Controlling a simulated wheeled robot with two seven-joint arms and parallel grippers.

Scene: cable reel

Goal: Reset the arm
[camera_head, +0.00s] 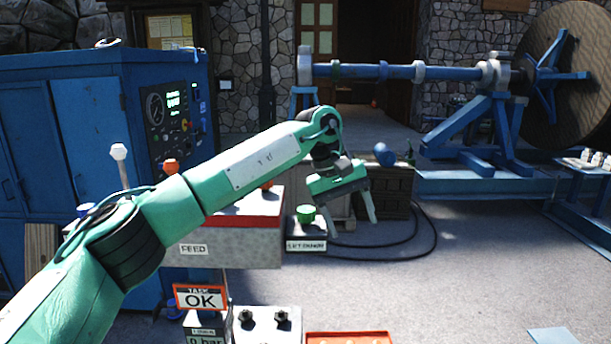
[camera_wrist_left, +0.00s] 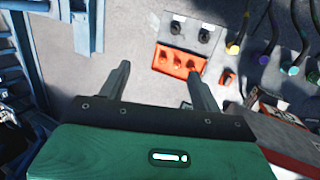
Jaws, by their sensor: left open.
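My left arm comes in from the left in the head view, green with dark joints. A green knob (camera_head: 305,213) on a small labelled box stands close to the left of the gripper. My right gripper is not in these frames.
A blue control cabinet (camera_head: 85,130) stands at left. The feed box (camera_head: 225,245) has a red top. A sign (camera_head: 200,298) reads OK. An orange tray (camera_wrist_left: 178,62) lies below. A blue reel stand (camera_head: 480,130) holds a large reel at right. Open pavement lies at lower right.

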